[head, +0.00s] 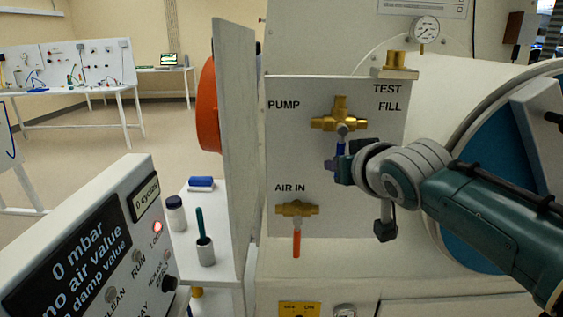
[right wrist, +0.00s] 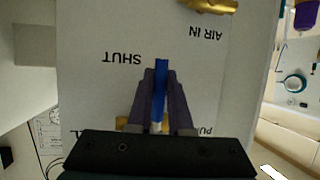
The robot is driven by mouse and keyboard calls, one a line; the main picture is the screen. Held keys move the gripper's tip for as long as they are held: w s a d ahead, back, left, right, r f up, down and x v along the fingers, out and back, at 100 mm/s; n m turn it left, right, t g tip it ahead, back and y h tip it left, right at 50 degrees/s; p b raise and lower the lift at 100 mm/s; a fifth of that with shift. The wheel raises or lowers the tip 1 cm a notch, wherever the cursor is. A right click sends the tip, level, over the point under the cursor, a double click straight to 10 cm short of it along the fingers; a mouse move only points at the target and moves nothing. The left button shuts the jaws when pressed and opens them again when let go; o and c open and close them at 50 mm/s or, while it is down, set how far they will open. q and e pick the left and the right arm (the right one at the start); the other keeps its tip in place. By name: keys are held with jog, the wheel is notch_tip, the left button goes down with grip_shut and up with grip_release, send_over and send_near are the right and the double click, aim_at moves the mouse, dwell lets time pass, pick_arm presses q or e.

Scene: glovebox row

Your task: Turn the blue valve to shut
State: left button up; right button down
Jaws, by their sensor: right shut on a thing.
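The blue valve has a brass body (head: 340,117) on the white panel, between the PUMP and TEST FILL labels. Its blue handle (head: 340,148) hangs down from the body. In the right wrist view the blue handle (right wrist: 160,85) lies between the two dark fingers, and the upside-down word SHUT (right wrist: 122,58) is printed beside it. My right gripper (head: 336,163) is shut on the handle; it also shows in the right wrist view (right wrist: 160,95). The gripper and wrist hide part of the panel. My left gripper is not in view.
A second brass valve (head: 297,209) with an orange handle (head: 296,244) pointing down sits below, at AIR IN. A gauge (head: 426,29) is above. A grey upright panel (head: 235,150) stands to the left. A cup (head: 205,252) and bottle (head: 175,213) stand on a shelf.

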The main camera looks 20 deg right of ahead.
jog(key=c, duration=0.8)
grip_release()
jog(key=shift+c, duration=0.2)
jog(key=shift+s+r, duration=0.1)
jog(key=p+v, duration=0.1)
jog(key=v, duration=0.8)
jog(key=shift+s+p, duration=0.3)
jog(key=shift+p, duration=0.1)
jog(key=shift+r, duration=0.1)
